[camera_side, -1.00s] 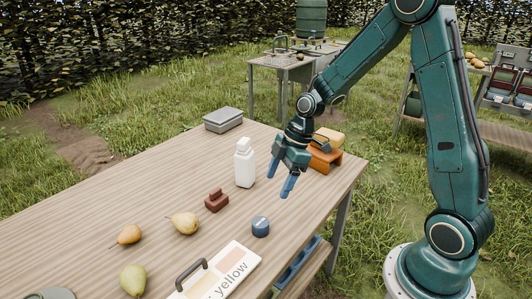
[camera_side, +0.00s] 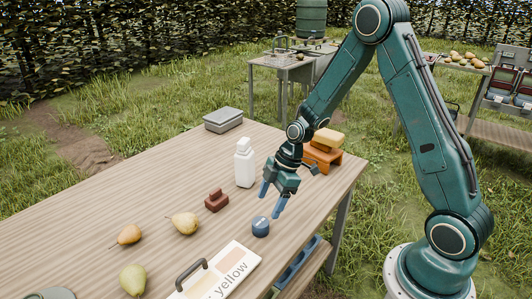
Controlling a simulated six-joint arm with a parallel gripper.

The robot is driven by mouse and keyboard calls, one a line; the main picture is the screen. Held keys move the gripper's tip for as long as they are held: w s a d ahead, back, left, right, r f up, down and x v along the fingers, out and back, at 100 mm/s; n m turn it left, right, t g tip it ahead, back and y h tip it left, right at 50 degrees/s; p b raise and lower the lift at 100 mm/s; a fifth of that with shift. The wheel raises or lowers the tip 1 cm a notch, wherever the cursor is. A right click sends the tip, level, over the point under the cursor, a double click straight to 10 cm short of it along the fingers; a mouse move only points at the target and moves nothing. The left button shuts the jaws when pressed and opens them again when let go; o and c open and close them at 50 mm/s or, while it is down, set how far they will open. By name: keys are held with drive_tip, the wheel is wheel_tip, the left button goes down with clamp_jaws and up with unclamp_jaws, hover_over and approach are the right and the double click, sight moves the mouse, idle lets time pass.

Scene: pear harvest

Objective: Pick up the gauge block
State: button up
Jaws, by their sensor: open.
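The fingers look apart from both. Nothing hides the red block.
A white bottle (camera_side: 245,165) stands behind the red block. Pears (camera_side: 185,223) lie to its left. A handled board marked "yellow" (camera_side: 228,272) lies in front. An orange stand (camera_side: 323,158) with a yellow item and a grey box (camera_side: 223,120) are farther back.

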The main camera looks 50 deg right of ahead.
sight(260, 222)
drive_tip(key=shift+x, duration=1.6)
drive_tip(key=shift+f, duration=0.1)
drive_tip(key=shift+x, duration=2.45)
drive_tip(key=shift+a, duration=0.1)
drive_tip(key=c, duration=1.1)
